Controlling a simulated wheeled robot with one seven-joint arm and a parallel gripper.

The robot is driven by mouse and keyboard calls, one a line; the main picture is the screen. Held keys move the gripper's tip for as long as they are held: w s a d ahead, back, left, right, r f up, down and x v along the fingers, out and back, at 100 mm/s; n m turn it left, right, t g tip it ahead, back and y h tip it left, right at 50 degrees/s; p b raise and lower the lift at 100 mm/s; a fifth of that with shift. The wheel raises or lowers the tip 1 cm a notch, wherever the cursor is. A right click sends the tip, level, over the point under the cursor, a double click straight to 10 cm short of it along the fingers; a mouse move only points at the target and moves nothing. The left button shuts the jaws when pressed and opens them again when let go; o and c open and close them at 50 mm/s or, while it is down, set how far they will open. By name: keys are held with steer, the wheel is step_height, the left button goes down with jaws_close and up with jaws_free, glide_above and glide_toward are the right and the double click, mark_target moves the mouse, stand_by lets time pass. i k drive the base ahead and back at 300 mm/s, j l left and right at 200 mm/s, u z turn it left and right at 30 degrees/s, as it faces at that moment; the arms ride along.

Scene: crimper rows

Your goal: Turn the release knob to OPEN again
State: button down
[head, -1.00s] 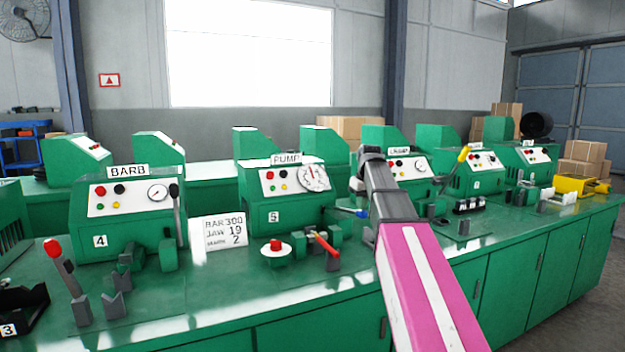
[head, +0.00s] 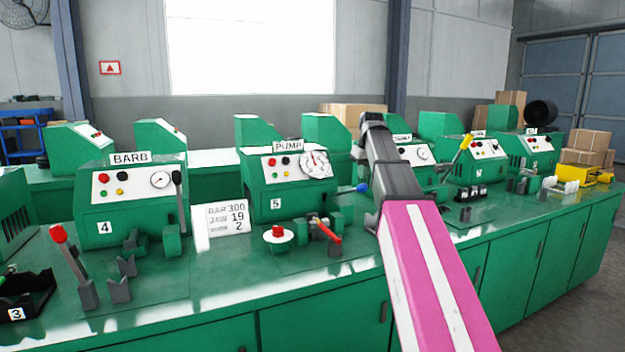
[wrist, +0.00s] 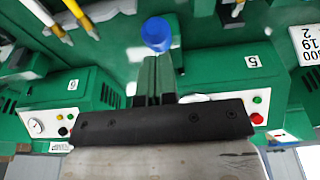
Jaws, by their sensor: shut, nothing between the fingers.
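Machine 5 (head: 275,203), labelled PUMP, is green with a gauge and lamps. In front of it is a red knob (head: 278,231) on a white disc, apart from my gripper; no OPEN marking on it is readable. A blue-ended handle (head: 361,188) sticks out at the machine's right side. In the wrist view my gripper (wrist: 153,58) is shut and empty, its fingertips just short of the blue end (wrist: 157,34); whether they touch is unclear. In the head view my arm hides the gripper. The wrist view does not show the red knob clearly.
A white card (head: 229,219) reads BAR 300, JAW 19. Machine 4 (head: 105,227) is to the left, and more machines with a yellow lever (head: 466,142) to the right.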

mark_target(279, 232)
steer(key=k, duration=1)
